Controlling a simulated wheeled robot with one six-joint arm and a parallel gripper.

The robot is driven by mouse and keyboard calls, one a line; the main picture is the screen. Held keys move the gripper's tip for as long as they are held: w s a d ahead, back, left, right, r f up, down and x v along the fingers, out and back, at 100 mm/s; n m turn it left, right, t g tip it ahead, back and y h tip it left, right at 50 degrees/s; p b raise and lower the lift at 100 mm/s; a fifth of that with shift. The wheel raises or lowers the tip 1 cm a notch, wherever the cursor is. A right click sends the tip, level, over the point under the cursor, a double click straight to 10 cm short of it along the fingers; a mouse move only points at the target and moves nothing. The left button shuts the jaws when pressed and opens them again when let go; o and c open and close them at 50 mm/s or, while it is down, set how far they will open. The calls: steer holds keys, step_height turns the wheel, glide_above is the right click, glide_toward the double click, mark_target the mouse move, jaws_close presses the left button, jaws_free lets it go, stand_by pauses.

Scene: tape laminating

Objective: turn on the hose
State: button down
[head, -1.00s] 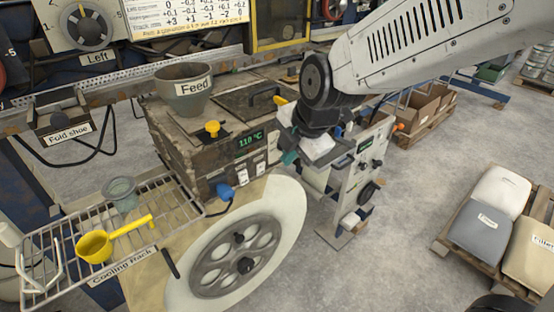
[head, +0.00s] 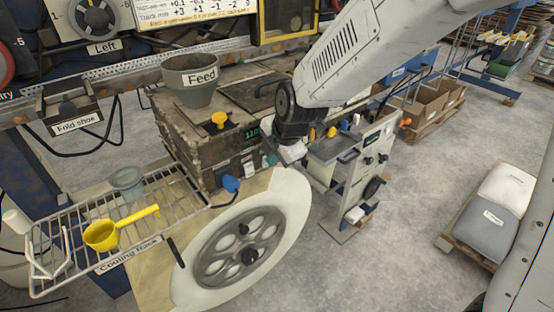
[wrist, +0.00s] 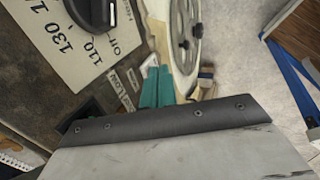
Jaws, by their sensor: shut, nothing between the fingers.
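A worn metal glue box (head: 190,140) stands in the middle of the head view, with a "Feed" hopper on top. Its front has a green display, partly hidden by my arm, and small white switches (head: 249,168). A blue fitting (head: 230,184) sits low on the front. My gripper (head: 270,160), with teal fingertips, is just right of the switches. In the wrist view the shut, empty fingertips (wrist: 156,88) are close to small labelled switches (wrist: 130,80); contact cannot be told. I cannot read a "hose" label.
A black dial (wrist: 95,10) marked OFF, 110 and 130 is near the fingers. A large spoked wheel (head: 238,248) stands below the box. A cooling rack (head: 120,222) with a yellow ladle is at left.

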steer(key=shift+w+a+r, duration=0.15)
steer(key=shift+w+a, duration=0.05)
steer(key=shift+w, duration=0.1)
steer(key=shift+r, duration=0.1)
steer(key=shift+r, duration=0.7)
